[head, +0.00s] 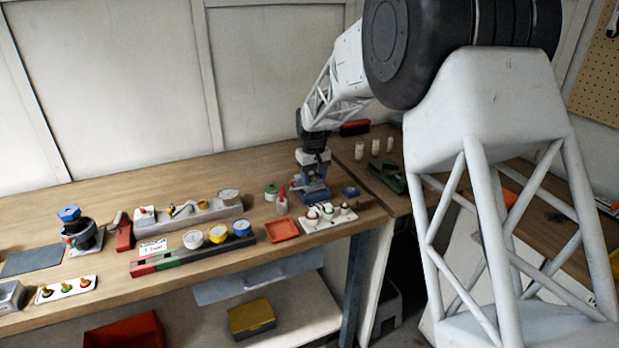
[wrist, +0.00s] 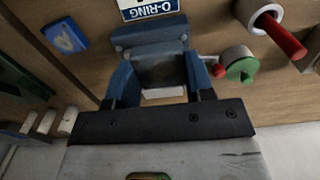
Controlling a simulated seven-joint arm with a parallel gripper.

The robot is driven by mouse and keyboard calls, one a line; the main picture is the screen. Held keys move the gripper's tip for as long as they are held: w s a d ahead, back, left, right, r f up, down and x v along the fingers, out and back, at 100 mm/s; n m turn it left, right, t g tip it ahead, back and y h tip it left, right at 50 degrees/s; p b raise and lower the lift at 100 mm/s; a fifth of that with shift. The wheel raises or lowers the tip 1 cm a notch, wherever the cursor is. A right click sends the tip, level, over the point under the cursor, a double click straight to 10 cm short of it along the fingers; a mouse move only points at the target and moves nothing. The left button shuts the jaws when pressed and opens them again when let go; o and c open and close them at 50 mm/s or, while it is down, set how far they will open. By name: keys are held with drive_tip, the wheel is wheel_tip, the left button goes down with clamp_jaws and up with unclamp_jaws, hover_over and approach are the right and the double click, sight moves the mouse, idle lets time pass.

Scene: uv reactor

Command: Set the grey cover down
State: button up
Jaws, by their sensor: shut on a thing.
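My gripper (head: 312,183) is low over the right part of the bench in the head view, pointing down. In the wrist view my gripper (wrist: 158,78) has its two fingers around a dull grey piece (wrist: 160,68), which looks like the grey cover. Its outline is partly hidden by the fingers, and a pale edge shows at its near side. A blue-grey block shape (wrist: 150,38) lies just beyond it, close to or touching it. I cannot tell whether the held piece touches the bench.
An O-RING label (wrist: 155,8) lies just beyond the fingers. A green-topped pot (wrist: 238,65) and a red-handled item (wrist: 280,35) stand to the right, a blue piece (wrist: 64,36) to the left. A white tray (head: 318,226) and an orange tray (head: 282,230) are in front.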

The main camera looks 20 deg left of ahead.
drive_tip(key=shift+w+a+f, duration=0.1)
drive_tip(key=shift+w+a, duration=0.45)
drive_tip(key=shift+w, duration=0.35)
drive_tip(key=shift+w+a+f, duration=0.1)
drive_tip(key=shift+w+a, duration=0.45)
drive_tip(key=shift+w, duration=0.3)
drive_tip(key=shift+w+a+f, duration=0.1)
drive_tip(key=shift+w+a, duration=0.45)
drive_tip(key=shift+w, duration=0.35)
drive_tip(key=shift+f, duration=1.75)
drive_tip(key=o, duration=1)
drive_tip(key=shift+f, duration=0.1)
drive_tip(key=shift+c, duration=0.2)
wheel_tip(320, 180, up, 12)
drive_tip(key=shift+d+r, duration=0.1)
drive_tip(key=shift+r, duration=0.1)
